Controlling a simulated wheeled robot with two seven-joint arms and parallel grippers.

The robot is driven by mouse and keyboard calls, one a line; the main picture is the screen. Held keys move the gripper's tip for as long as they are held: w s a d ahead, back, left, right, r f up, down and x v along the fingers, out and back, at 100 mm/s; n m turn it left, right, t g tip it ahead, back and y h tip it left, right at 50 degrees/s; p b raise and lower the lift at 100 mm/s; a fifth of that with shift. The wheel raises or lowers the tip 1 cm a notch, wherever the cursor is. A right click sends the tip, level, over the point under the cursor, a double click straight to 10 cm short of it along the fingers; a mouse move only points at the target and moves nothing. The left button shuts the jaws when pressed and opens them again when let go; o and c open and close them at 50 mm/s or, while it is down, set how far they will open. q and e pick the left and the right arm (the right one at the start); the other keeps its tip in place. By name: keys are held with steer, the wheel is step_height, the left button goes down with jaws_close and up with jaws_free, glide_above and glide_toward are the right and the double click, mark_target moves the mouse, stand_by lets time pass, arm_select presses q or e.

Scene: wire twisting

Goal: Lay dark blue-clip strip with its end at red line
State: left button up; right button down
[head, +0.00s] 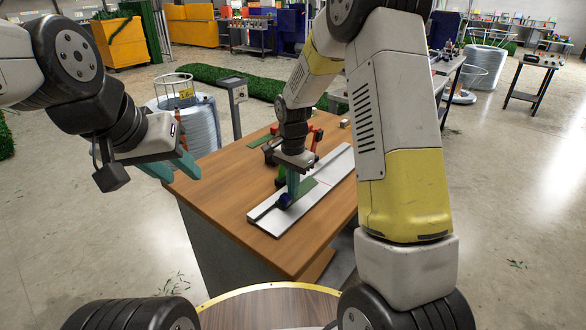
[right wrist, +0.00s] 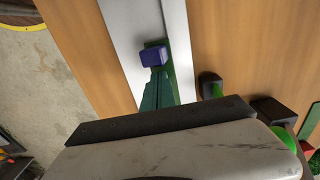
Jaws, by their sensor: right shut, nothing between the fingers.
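A white metal channel (head: 335,170) lies on the wooden table. A thin reddish mark (head: 325,182) crosses the channel, hard to make out. My left gripper (head: 179,170) is open and empty, left of the table's edge.
Behind the channel stands a dark and orange-red fixture (head: 312,137) on the table (head: 220,185), near another green piece (head: 260,141). A post with a control box (head: 234,90) stands behind the table. The table's left part is clear.

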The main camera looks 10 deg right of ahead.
mark_target(285, 200)
steer(key=shift+s+a, duration=0.3)
steer(key=shift+s, duration=0.05)
steer(key=shift+s+a, duration=0.65)
